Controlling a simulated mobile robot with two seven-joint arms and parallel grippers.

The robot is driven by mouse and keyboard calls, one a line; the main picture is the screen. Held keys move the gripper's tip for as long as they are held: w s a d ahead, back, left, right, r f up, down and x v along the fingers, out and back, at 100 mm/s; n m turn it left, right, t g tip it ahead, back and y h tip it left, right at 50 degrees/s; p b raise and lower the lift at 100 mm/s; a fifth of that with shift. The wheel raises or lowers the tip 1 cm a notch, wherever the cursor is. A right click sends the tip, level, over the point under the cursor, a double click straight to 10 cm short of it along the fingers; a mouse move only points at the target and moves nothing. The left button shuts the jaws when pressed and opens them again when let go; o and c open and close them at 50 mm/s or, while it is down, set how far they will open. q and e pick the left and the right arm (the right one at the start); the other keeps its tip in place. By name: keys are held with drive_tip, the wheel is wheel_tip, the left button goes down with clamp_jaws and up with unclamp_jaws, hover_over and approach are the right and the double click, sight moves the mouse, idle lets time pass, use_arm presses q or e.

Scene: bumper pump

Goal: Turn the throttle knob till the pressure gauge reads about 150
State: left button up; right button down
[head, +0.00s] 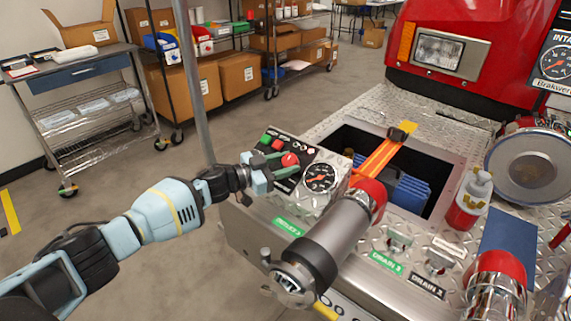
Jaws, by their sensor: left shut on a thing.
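The control panel (306,198) is a tilted box on the edge of the truck's bumper. A round red knob, which I take as the throttle knob (290,159), sits on it, partly hidden by my fingers. My left gripper (283,165) reaches in from the left and is shut on this knob. The pressure gauge (320,177), a black dial with an orange needle, is just right of the knob. Its numbers are too small to read. My right gripper is out of view.
A thick grey pipe with a red collar (369,193) stands close in front of the gauge's right side. An open bin (430,194) with an orange strap lies behind it. A grey pole (194,85) rises beyond my left gripper. Open floor lies left.

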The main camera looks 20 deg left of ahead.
use_arm(q)
drive_tip(key=shift+w+a+m+g+h+b, duration=0.15)
drive_tip(key=shift+m+g+h+b, duration=0.4)
drive_tip(key=shift+m+g, duration=0.45)
drive_tip(key=shift+m+g+h, duration=0.35)
drive_tip(key=shift+m+g, duration=0.05)
drive_tip(key=shift+m, duration=0.3)
drive_tip(key=o, duration=1)
drive_tip(key=shift+c, duration=0.2)
drive_tip(key=v, duration=0.7)
drive_tip(key=shift+s+a, duration=0.25)
drive_tip(key=shift+a, duration=0.1)
drive_tip(key=shift+r, duration=0.1)
